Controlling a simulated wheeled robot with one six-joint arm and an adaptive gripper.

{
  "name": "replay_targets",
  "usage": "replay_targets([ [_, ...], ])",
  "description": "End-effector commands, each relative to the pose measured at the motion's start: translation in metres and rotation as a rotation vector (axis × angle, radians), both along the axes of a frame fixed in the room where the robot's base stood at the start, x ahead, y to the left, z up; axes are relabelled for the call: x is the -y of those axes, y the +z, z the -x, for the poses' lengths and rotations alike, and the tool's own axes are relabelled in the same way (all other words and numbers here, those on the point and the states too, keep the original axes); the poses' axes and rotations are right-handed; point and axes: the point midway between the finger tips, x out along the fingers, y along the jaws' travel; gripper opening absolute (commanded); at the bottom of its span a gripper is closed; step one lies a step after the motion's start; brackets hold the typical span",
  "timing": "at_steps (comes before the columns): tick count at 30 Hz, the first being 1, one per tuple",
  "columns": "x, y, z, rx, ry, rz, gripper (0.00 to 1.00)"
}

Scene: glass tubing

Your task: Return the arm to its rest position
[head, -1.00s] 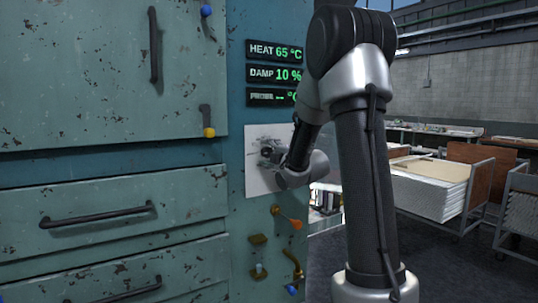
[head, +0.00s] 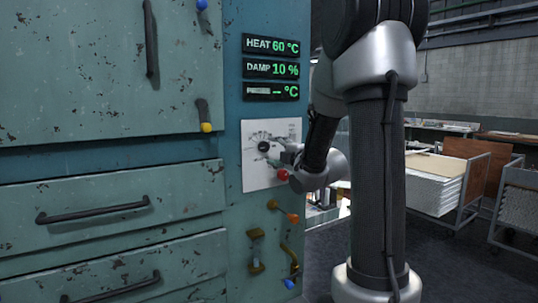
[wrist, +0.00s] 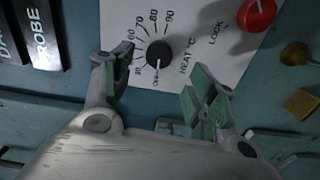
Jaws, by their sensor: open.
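My gripper (wrist: 158,98) is open and empty in the wrist view. Its two green-padded fingers stand apart on either side below the black heat dial (wrist: 160,54), and the dial is not gripped. In the head view my gripper (head: 276,157) is small and partly hidden, close to the white dial plate (head: 257,177) on the cabinet. My arm (head: 377,180) stands upright at the right of the cabinet, bent at the elbow, with the wrist reaching left toward the plate.
The teal cabinet (head: 100,90) has handles and drawers. Its displays (head: 271,69) read HEAT 60 °C and DAMP 10 %. A red knob (wrist: 257,14) sits beside the dial. Hooks and levers (head: 272,240) stick out below. Carts (head: 440,185) stand at the right, with open floor before them.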

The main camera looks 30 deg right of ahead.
Motion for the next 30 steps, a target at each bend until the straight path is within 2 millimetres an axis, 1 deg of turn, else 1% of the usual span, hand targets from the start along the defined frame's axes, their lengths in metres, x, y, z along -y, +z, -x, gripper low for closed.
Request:
replay_targets([
  [5,0.000,0.000,0.000,0.000,0.000,0.000,0.58],
  [8,0.000,-0.001,0.000,-0.006,-0.002,-0.032,0.58],
  [10,0.005,-0.018,0.001,-0.077,-0.026,-0.108,0.58],
  [11,0.010,-0.029,0.002,-0.124,-0.050,-0.152,0.58],
  [14,0.030,-0.084,0.019,-0.335,-0.188,-0.344,0.58],
  [15,0.038,-0.106,0.033,-0.426,-0.267,-0.435,0.58],
  [17,0.046,-0.130,0.061,-0.545,-0.399,-0.571,0.58],
  [18,0.047,-0.140,0.082,-0.614,-0.487,-0.658,0.58],
  [20,0.043,-0.151,0.116,-0.704,-0.619,-0.782,0.58],
  [21,0.036,-0.154,0.139,-0.760,-0.706,-0.860,0.58],
  [23,0.022,-0.154,0.176,-0.830,-0.832,-0.972,0.58],
  [24,0.010,-0.152,0.202,-0.873,-0.912,-1.041,0.58],
  [26,-0.012,-0.144,0.241,-0.933,-1.021,-1.137,0.58],
  [27,-0.029,-0.137,0.267,-0.970,-1.081,-1.192,0.58],
  [30,-0.064,-0.120,0.314,-1.034,-1.138,-1.267,0.58],
])
